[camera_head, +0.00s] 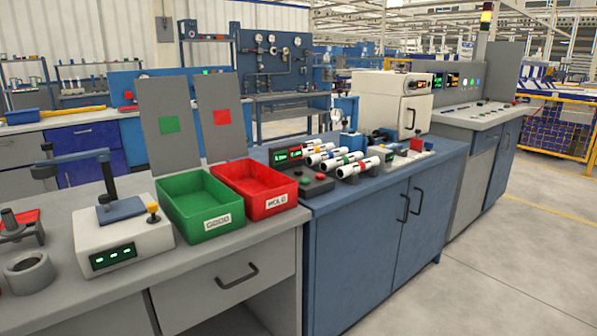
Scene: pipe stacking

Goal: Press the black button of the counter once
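A dark control box (318,186) sits on the blue cabinet, just right of the red tray. It has an upright display panel (287,157) with lit green and red digits, and small red and green buttons on top. It may be the counter, but its label is too small to read. I cannot make out a black button on it for certain. A white device (95,238) with a green three-part display, a dark lever and a yellow knob stands at the front left. My gripper is not in view.
A green tray (210,228) and a red tray (270,209) stand left of the box, with grey panels behind them. Several white pipes (352,169) lie right of it. A white oven-like machine (375,98) stands behind. Open floor (500,260) lies at the right.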

